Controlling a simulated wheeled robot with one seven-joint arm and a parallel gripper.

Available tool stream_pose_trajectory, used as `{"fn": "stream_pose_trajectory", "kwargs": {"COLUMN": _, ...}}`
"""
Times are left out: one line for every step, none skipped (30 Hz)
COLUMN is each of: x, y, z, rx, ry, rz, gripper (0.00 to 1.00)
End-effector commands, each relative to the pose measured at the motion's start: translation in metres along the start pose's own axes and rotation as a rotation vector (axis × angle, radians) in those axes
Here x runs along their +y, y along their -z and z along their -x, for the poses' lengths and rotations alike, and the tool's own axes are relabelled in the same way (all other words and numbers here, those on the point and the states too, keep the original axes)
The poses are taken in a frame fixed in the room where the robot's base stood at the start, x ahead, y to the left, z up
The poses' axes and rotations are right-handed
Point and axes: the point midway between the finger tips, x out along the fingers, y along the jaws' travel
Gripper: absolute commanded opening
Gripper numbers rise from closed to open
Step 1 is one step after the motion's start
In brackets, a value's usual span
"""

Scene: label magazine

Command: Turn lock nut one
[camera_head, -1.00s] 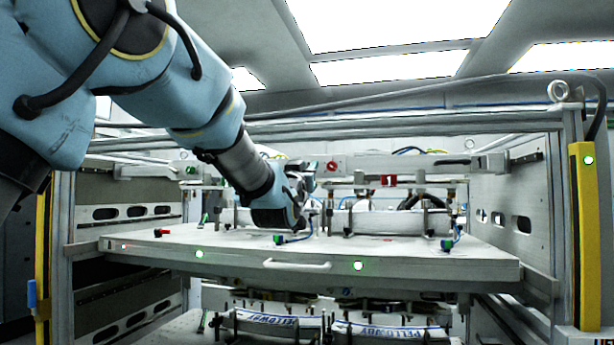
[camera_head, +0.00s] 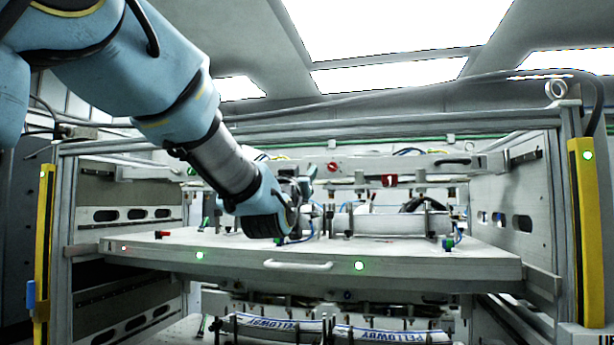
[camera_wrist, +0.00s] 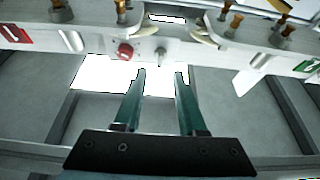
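A bar with a red round knob (camera_wrist: 125,51) and a small silver pin-like part (camera_wrist: 160,55) beside it crosses the top of the wrist view. I cannot tell for sure which of these is lock nut one. A red round knob (camera_head: 332,167) also shows on the rear bar in the head view. My gripper (camera_wrist: 160,74) is open and empty. Its two green fingers point toward the bar, with the silver part beyond the gap between their tips. In the head view my gripper (camera_head: 303,188) is above the plate, its fingers hard to make out.
A red tag (camera_wrist: 14,33) and a green tag (camera_wrist: 308,66) sit at the bar's ends in the wrist view. The head view shows a red tag marked 1 (camera_head: 389,180). A grey plate (camera_head: 400,262) with a handle (camera_head: 298,265) lies below my arm. Posts (camera_head: 584,230) flank the frame.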

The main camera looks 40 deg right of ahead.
Motion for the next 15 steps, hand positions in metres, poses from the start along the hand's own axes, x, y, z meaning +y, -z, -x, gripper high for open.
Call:
{"fn": "stream_pose_trajectory", "kwargs": {"x": 0.000, "y": -0.004, "z": 0.013, "rx": 0.001, "ry": -0.001, "rz": 0.002, "gripper": 0.40}}
{"fn": "stream_pose_trajectory", "kwargs": {"x": 0.000, "y": -0.003, "z": 0.019, "rx": 0.001, "ry": -0.001, "rz": 0.003, "gripper": 0.40}}
{"fn": "stream_pose_trajectory", "kwargs": {"x": 0.000, "y": -0.003, "z": 0.027, "rx": 0.001, "ry": 0.000, "rz": 0.003, "gripper": 0.40}}
{"fn": "stream_pose_trajectory", "kwargs": {"x": 0.000, "y": -0.003, "z": 0.032, "rx": 0.000, "ry": 0.000, "rz": 0.002, "gripper": 0.40}}
{"fn": "stream_pose_trajectory", "kwargs": {"x": 0.000, "y": -0.003, "z": 0.037, "rx": 0.001, "ry": 0.000, "rz": 0.001, "gripper": 0.40}}
{"fn": "stream_pose_trajectory", "kwargs": {"x": 0.000, "y": -0.003, "z": 0.043, "rx": 0.001, "ry": 0.000, "rz": 0.002, "gripper": 0.40}}
{"fn": "stream_pose_trajectory", "kwargs": {"x": 0.000, "y": -0.002, "z": 0.048, "rx": 0.001, "ry": 0.000, "rz": 0.003, "gripper": 0.40}}
{"fn": "stream_pose_trajectory", "kwargs": {"x": 0.000, "y": -0.002, "z": 0.051, "rx": 0.001, "ry": 0.000, "rz": 0.002, "gripper": 0.40}}
{"fn": "stream_pose_trajectory", "kwargs": {"x": 0.000, "y": -0.002, "z": 0.055, "rx": 0.000, "ry": 0.000, "rz": 0.001, "gripper": 0.40}}
{"fn": "stream_pose_trajectory", "kwargs": {"x": 0.000, "y": -0.002, "z": 0.058, "rx": 0.001, "ry": 0.001, "rz": 0.001, "gripper": 0.40}}
{"fn": "stream_pose_trajectory", "kwargs": {"x": 0.000, "y": -0.001, "z": 0.060, "rx": 0.001, "ry": 0.001, "rz": 0.001, "gripper": 0.40}}
{"fn": "stream_pose_trajectory", "kwargs": {"x": 0.000, "y": -0.001, "z": 0.062, "rx": 0.001, "ry": 0.001, "rz": 0.001, "gripper": 0.40}}
{"fn": "stream_pose_trajectory", "kwargs": {"x": 0.000, "y": -0.001, "z": 0.063, "rx": 0.000, "ry": 0.000, "rz": 0.000, "gripper": 0.40}}
{"fn": "stream_pose_trajectory", "kwargs": {"x": 0.000, "y": -0.001, "z": 0.064, "rx": 0.000, "ry": 0.000, "rz": 0.000, "gripper": 0.40}}
{"fn": "stream_pose_trajectory", "kwargs": {"x": 0.000, "y": -0.001, "z": 0.065, "rx": -0.001, "ry": 0.000, "rz": 0.000, "gripper": 0.40}}
